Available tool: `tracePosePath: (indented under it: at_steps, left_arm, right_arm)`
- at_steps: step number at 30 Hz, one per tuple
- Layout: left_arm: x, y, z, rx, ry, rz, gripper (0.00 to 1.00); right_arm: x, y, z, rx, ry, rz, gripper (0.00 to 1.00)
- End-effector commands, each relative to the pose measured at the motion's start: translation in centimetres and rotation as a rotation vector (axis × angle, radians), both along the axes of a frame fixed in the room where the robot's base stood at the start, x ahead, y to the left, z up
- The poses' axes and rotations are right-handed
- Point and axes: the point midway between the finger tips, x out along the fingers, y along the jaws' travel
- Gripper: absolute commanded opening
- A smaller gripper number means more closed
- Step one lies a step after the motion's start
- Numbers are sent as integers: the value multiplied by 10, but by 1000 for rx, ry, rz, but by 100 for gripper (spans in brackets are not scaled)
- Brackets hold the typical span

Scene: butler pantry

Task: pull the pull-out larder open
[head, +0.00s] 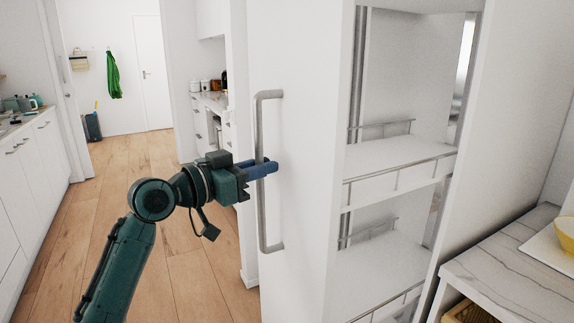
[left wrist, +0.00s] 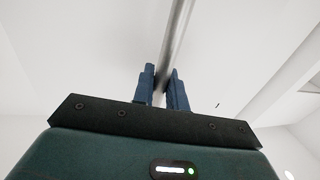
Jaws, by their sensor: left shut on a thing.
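The pull-out larder is a tall white unit with a white front panel (head: 303,200) and white shelves (head: 395,160) with metal rails behind it. It stands pulled out, with its shelves showing from the side. A long vertical grey bar handle (head: 262,215) is fixed to the front panel. My left gripper (head: 266,170) is shut on the handle around its middle. In the left wrist view the handle (left wrist: 178,35) runs up from between the two blue fingers (left wrist: 162,88). My right gripper is not in view. The visible shelves look empty.
A marble-topped counter (head: 510,265) with a yellow bowl (head: 566,233) on it is at the right. White cabinets (head: 30,170) line the left. Clear wooden floor (head: 130,185) lies between them and the larder.

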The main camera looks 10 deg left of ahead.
Motion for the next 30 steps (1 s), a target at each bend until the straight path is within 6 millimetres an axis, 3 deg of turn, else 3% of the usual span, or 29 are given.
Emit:
tracePosePath:
  at_steps: [3, 10, 26, 27, 30]
  left_arm:
    - [-16, 24, -5, 8, 4, 4, 0]
    - [-36, 51, -3, 4, 4, 2, 0]
    - [-43, 59, -1, 1, 4, -1, 0]
    - [-43, 59, -1, 1, 4, -1, 17]
    - [-43, 59, -1, 1, 2, -1, 25]
  right_arm:
    - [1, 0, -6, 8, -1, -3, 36]
    - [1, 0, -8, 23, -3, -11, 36]
    - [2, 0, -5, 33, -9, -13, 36]
    - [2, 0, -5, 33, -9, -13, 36]
    - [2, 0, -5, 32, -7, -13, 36]
